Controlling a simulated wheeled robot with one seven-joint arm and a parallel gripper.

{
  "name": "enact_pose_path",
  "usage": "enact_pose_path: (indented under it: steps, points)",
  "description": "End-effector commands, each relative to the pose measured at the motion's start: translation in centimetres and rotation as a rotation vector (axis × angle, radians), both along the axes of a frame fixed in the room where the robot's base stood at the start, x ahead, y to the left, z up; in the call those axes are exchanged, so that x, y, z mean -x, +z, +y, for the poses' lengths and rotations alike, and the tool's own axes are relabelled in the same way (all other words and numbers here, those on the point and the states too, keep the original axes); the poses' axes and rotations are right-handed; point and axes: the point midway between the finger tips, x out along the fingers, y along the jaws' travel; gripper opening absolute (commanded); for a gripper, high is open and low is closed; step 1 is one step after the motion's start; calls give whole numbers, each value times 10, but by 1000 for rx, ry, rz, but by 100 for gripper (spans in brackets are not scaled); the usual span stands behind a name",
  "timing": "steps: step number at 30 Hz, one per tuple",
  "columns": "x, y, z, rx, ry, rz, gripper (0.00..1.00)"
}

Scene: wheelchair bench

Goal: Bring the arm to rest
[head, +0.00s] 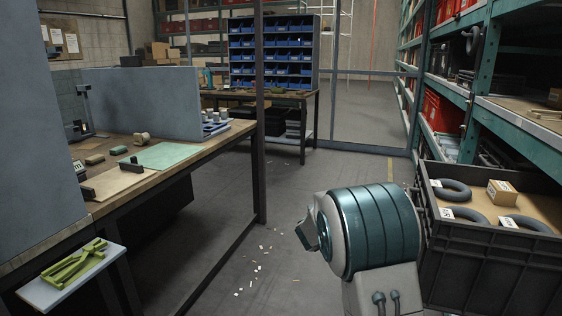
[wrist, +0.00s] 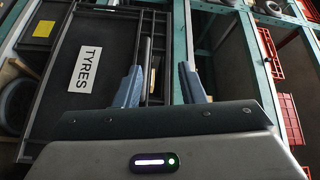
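My gripper (wrist: 160,82) shows in the wrist view with its two blue-grey fingers apart and nothing held between them. Beyond the fingers are a black crate with a white TYRES label (wrist: 88,68) and green rack frames. In the head view, a teal and grey part of my arm (head: 375,230) stands raised at the lower right, just left of a black crate (head: 475,265). My gripper's fingers cannot be made out in the head view.
The black crate holds black tyres (head: 453,189) and a small cardboard box (head: 502,191). Green shelving (head: 480,60) lines the right. A workbench (head: 110,195) with a grey partition (head: 150,98) stands left. The floor (head: 285,215) between is open, with scattered scraps.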

Motion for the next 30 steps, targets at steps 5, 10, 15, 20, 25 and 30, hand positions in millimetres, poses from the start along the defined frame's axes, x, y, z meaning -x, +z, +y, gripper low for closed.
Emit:
enact_pose_path:
  steps: [5,10,15,20,25,30]
  points:
    - [-2,60,25,-8,264,155,36]
    - [11,96,58,27,516,325,36]
    - [44,124,92,95,757,509,36]
    - [90,143,120,180,966,699,36]
    - [153,155,140,288,1165,921,36]
    - [228,163,145,397,1331,1167,36]
